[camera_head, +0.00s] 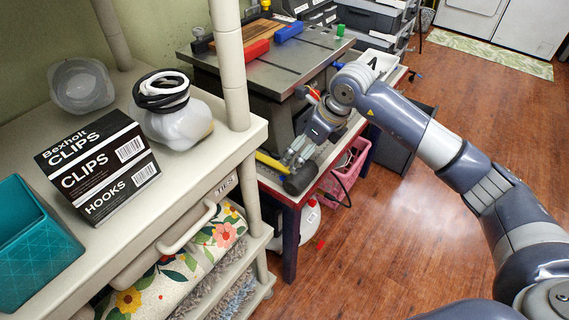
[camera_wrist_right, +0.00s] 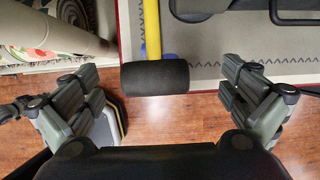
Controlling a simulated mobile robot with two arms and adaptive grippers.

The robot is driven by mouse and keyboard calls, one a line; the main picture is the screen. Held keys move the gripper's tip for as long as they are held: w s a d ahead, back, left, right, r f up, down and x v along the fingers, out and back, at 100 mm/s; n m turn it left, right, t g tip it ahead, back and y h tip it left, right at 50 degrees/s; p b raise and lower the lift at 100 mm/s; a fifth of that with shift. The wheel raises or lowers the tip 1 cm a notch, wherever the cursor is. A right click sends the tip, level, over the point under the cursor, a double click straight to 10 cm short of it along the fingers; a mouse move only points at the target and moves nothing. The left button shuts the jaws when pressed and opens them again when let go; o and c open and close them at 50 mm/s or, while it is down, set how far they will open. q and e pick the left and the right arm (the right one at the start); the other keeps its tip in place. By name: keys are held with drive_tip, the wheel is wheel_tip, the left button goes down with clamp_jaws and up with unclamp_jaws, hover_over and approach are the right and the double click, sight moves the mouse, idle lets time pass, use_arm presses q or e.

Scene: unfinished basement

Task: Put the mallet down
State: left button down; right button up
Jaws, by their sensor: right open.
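The mallet has a black cylindrical head (camera_head: 299,181) and a yellow handle (camera_head: 270,162). It lies on the workbench's lower surface, with its head at the front edge. In the right wrist view the mallet head (camera_wrist_right: 155,78) sits between my spread fingers with a gap on each side, and the handle runs away toward the top. My right gripper (camera_head: 297,157) is open and empty, just above the mallet beside its head; it also shows in the right wrist view (camera_wrist_right: 160,72). My left gripper is not in view.
The workbench has a raised grey metal top (camera_head: 285,58) with a red block (camera_head: 243,52) and a blue block (camera_head: 289,32). A beige shelf unit (camera_head: 205,160) stands at left, holding a black clips box (camera_head: 98,168). A pink bin (camera_head: 345,170) sits below. Wooden floor is free at right.

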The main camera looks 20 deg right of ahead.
sight(295, 185)
drive_tip(key=shift+s+a+f, duration=0.1)
drive_tip(key=shift+a+f, duration=0.1)
drive_tip(key=shift+f, duration=0.35)
drive_tip(key=shift+a+f, duration=0.2)
drive_tip(key=shift+f, duration=0.35)
drive_tip(key=shift+x, duration=0.75)
drive_tip(key=shift+a+f, duration=0.1)
drive_tip(key=shift+f, duration=0.2)
drive_tip(key=p+x, duration=0.1)
drive_tip(key=x, duration=0.3)
drive_tip(key=shift+w+a+f, duration=0.15)
drive_tip(key=shift+w+a, duration=0.1)
drive_tip(key=shift+w+f, duration=0.1)
drive_tip(key=shift+f, duration=0.1)
drive_tip(key=shift+r, duration=0.1)
drive_tip(key=c, duration=1.5)
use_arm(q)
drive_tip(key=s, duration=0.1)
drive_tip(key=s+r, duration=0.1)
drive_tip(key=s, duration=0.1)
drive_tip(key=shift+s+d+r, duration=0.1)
use_arm(e)
drive_tip(key=shift+r, duration=0.2)
